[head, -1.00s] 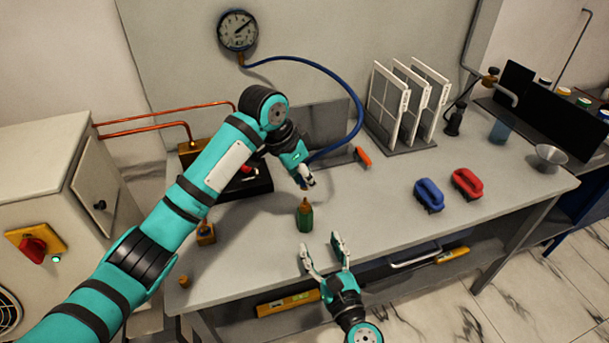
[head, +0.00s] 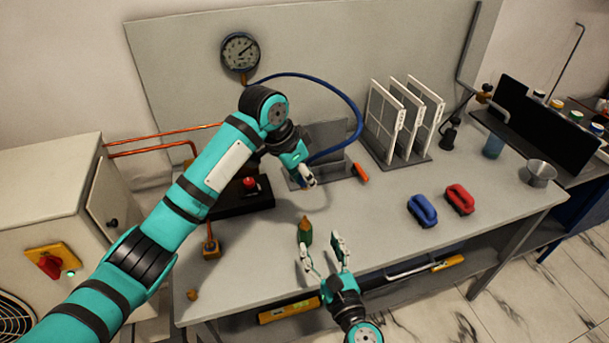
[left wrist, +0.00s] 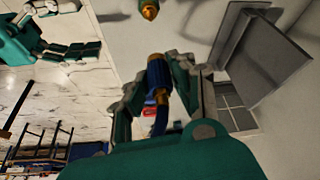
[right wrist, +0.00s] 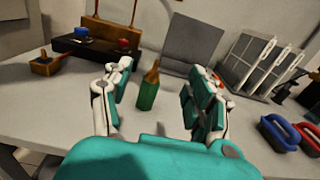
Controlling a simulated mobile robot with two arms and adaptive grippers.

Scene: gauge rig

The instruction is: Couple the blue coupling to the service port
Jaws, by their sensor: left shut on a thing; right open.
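My left gripper (head: 306,180) is shut on the blue coupling (left wrist: 154,76), a blue sleeve with brass ends, above the bench. The blue hose (head: 345,98) runs from it to the wall gauge (head: 240,52). My right gripper (head: 321,246) is open and empty near the bench's front edge. A green bottle with a brass tip (head: 305,233) stands just beyond it and shows between its fingers in the right wrist view (right wrist: 148,92). A black base (right wrist: 98,42) with a red knob, brass block and copper pipes stands at the back left. I cannot tell which fitting is the service port.
A small brass fitting (head: 211,246) stands at the left of the bench. A rack of white panels (head: 405,120) stands at the back, with an orange-handled tool (head: 360,173) near it. Blue (head: 422,210) and red (head: 459,199) handles lie right; the front right is clear.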

